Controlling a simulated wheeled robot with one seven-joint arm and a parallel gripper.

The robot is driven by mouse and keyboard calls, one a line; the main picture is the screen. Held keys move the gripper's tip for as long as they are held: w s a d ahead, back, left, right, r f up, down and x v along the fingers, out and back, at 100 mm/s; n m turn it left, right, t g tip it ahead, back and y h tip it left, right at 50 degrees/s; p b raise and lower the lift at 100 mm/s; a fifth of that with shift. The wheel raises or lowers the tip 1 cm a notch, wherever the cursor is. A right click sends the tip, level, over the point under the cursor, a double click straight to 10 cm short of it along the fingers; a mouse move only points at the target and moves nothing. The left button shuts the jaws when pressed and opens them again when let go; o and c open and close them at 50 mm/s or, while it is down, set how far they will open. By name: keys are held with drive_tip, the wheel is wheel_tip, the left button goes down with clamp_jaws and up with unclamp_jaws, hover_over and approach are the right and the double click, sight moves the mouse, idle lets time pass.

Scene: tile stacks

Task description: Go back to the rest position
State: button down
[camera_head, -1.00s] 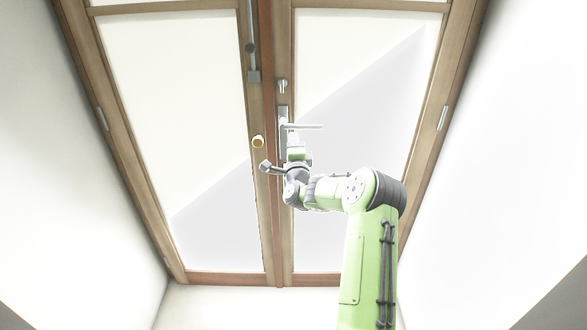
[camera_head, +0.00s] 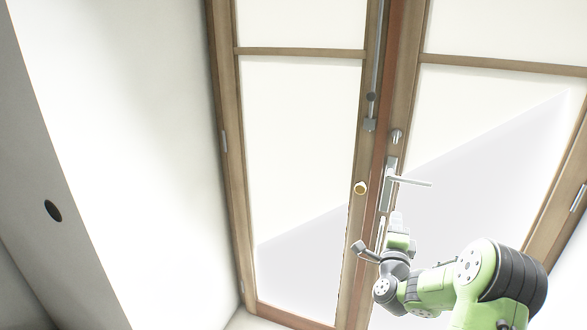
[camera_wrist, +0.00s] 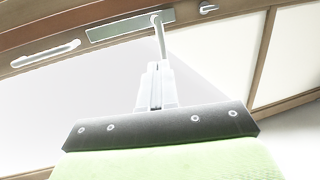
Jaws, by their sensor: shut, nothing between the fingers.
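My gripper (camera_wrist: 156,66) is shut with nothing between its fingers. In the wrist view its white fingers point at the door's lever handle (camera_wrist: 160,36); I cannot tell whether they touch it. In the head view my gripper (camera_head: 397,222) is just below the silver lever handle (camera_head: 410,181), in front of the door's middle frame. My green arm is bent, with its elbow at the lower right.
A wooden double door with pale panels (camera_head: 300,140) stands closed ahead. A white wall (camera_head: 120,150) with a dark round hole (camera_head: 53,211) stands at left.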

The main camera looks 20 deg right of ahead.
drive_tip(key=s+a+r+n+g+y+p, duration=0.15)
drive_tip(key=a+r+n+y, duration=0.3)
drive_tip(key=a+n, duration=0.5)
drive_tip(key=a+r+n+g+y+p, duration=0.1)
drive_tip(key=a+r+n+y+p, duration=0.4)
drive_tip(key=a, duration=0.7)
drive_tip(key=s+a+n+g, duration=0.2)
drive_tip(key=s+n+g, duration=0.1)
drive_tip(key=s, duration=0.7)
drive_tip(key=s+a+r+n+g+y+p, duration=0.1)
drive_tip(key=s+a+n+g, duration=0.1)
drive_tip(key=s, duration=0.8)
drive_tip(key=s+a+n+g, duration=0.2)
drive_tip(key=s+n+g, duration=0.2)
drive_tip(key=s, duration=0.7)
drive_tip(key=shift+r+n+p, duration=0.2)
drive_tip(key=shift+n+p, duration=0.2)
drive_tip(key=shift+n, duration=0.05)
drive_tip(key=shift+s, duration=0.1)
